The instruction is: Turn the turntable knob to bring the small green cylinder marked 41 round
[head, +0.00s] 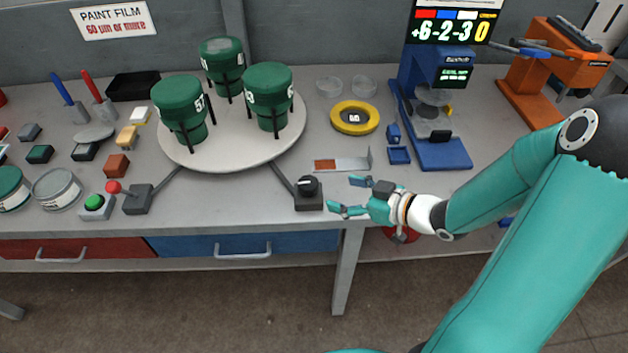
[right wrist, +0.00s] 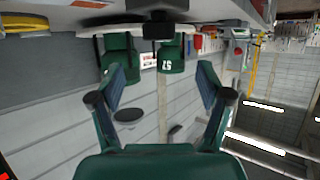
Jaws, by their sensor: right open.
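The knob (head: 309,187) is black with a pale mark on a dark box at the bench's front edge, joined by a dark rod to the white round turntable (head: 235,150). Three green cylinders stand on the turntable in dark holders. The back one (head: 221,50) carries a side number that seems to be 41, partly turned away. The front left one (head: 180,93) is marked 57; the right one (head: 268,80) seems to be 63. My right gripper (head: 349,196) is open and empty, just right of the knob, fingers pointing at it. The right wrist view shows the knob (right wrist: 158,27) beyond the fingertips. My left gripper is out of view.
Drawers (head: 190,248) hang below the bench.

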